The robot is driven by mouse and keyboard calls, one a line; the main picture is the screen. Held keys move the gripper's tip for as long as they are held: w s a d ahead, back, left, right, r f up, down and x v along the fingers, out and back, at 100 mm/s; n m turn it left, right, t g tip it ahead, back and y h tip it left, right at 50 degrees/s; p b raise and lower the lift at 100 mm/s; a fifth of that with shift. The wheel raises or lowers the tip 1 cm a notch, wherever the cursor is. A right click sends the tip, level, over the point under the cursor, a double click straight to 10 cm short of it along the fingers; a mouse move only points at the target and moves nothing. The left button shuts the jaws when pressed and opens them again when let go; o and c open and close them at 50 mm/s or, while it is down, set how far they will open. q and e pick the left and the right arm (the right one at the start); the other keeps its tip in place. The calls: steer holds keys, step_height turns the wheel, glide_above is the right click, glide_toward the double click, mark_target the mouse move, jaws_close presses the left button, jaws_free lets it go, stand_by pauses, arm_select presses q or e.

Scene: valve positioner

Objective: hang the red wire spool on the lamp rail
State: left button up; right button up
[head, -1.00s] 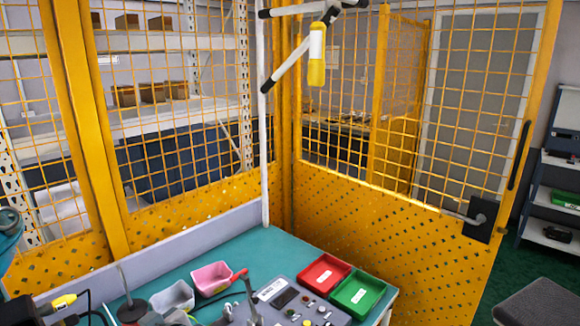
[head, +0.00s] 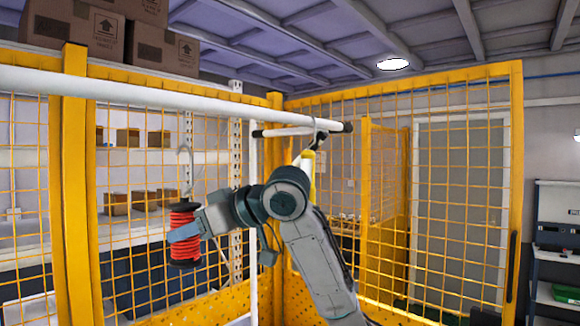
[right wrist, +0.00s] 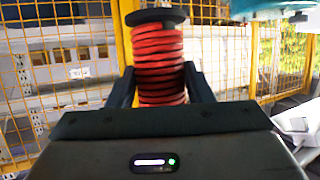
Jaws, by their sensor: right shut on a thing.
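The red wire spool (head: 184,252) has black end flanges and stands upright in the head view. A thin pale hook (head: 185,160) rises above its top. My right gripper (head: 183,233) is shut around the spool's wound middle. In the right wrist view the red spool (right wrist: 159,58) sits between the two dark fingers. The white lamp rail (head: 150,97) crosses the head view from the left edge to a black end cap. The hook's tip is below the rail in the picture; no contact shows. My left gripper is not in view.
A yellow lamp (head: 308,165) hangs near the rail's right end, partly behind my right arm. Yellow mesh fencing (head: 440,85) stands behind. Shelves with boxes (head: 128,137) are beyond it. Cardboard boxes (head: 100,35) sit high at upper left.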

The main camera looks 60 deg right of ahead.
steer(key=s+d+r+m+h+p, duration=0.1)
steer(key=s+d+r, duration=0.2)
steer(key=s+r, duration=0.45)
steer(key=s+d+r+h+p, duration=0.1)
steer(key=s+d+r, duration=0.25)
steer(key=s, duration=0.65)
steer(key=w+d+f+p, duration=0.1)
steer(key=w, duration=1.3)
steer(key=shift+w+d+f+p, duration=0.2)
steer(key=shift+w+f+p, duration=0.1)
steer(key=shift+w+p, duration=0.1)
steer(key=o, duration=1.3)
steer(key=shift+s, duration=0.1)
steer(key=b+v, duration=0.1)
steer(key=v, duration=0.9)
steer(key=shift+s+d, duration=0.1)
steer(key=shift+s, duration=0.35)
